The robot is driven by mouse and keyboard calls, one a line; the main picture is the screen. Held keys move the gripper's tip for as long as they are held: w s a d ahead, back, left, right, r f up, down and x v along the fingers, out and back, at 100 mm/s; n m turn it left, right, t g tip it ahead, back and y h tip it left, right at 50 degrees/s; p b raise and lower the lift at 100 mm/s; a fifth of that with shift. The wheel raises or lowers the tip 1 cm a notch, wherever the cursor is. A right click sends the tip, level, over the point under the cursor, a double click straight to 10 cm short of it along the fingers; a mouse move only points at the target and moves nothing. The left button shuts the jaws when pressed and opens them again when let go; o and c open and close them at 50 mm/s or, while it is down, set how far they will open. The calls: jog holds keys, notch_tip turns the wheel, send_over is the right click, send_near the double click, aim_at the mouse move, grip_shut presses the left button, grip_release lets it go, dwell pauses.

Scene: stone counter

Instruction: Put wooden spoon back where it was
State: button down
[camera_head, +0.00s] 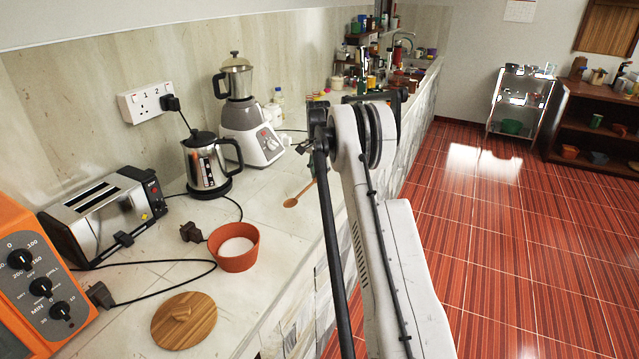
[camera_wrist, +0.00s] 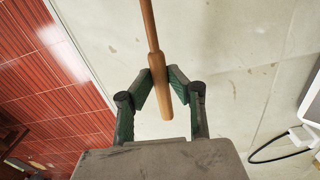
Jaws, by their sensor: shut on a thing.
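The wooden spoon (camera_head: 291,202) shows its bowl end over the counter in the head view, left of my arm. Its handle (camera_wrist: 159,80) runs down between my fingers in the wrist view. My gripper (camera_wrist: 160,82) is shut on the handle near its thick end. In the head view the gripper is mostly hidden behind my arm. I cannot tell whether the spoon's bowl touches the counter. An orange bowl (camera_head: 235,259) with white contents stands on the counter, and a round wooden lid (camera_head: 184,320) lies nearer the front.
A kettle (camera_head: 208,165), a blender (camera_head: 245,120), a toaster (camera_head: 103,215) and an orange appliance (camera_head: 35,285) line the wall side. Black cables and a loose plug (camera_head: 192,232) lie on the counter. The counter around the spoon bowl is clear. Several items crowd the far end.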

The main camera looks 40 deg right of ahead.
aim_at(320, 189)
jog(key=shift+d+f, duration=0.2)
jog(key=shift+f, duration=1.75)
jog(key=shift+f, duration=0.1)
jog(key=c, duration=1.6)
grip_release()
jog(key=shift+c, duration=0.2)
jog(key=shift+p, duration=0.35)
